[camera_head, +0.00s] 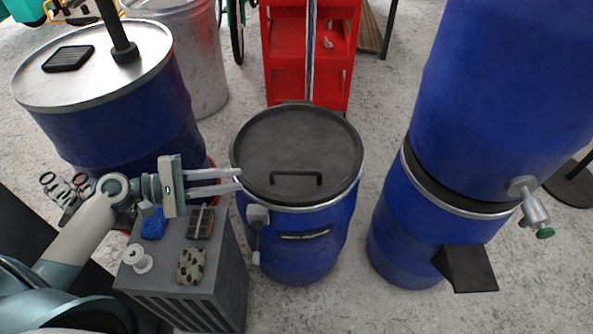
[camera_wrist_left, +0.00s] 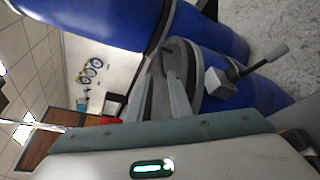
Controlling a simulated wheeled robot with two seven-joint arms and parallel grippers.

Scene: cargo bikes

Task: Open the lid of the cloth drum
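The cloth drum (camera_head: 318,245) is blue and stands upright in the middle of the head view. Its round dark grey lid (camera_head: 300,140) lies flat on top, closed, with a black bar handle (camera_head: 296,178) near the front edge. A grey latch box (camera_head: 257,215) with a lever hanging down sits on the drum's front left; it also shows in the left wrist view (camera_wrist_left: 215,82). My left gripper (camera_head: 240,180) is open and empty, its fingertips at the lid's left edge, left of the handle. Whether they touch the rim I cannot tell. My right gripper is out of view.
A grey cabinet (camera_head: 230,270) with small items stands front left, below my left gripper. A blue drum with a metal top (camera_head: 110,85) stands at the left, stacked blue drums (camera_head: 500,100) at the right. A red shelf cart (camera_head: 285,85) is behind the cloth drum.

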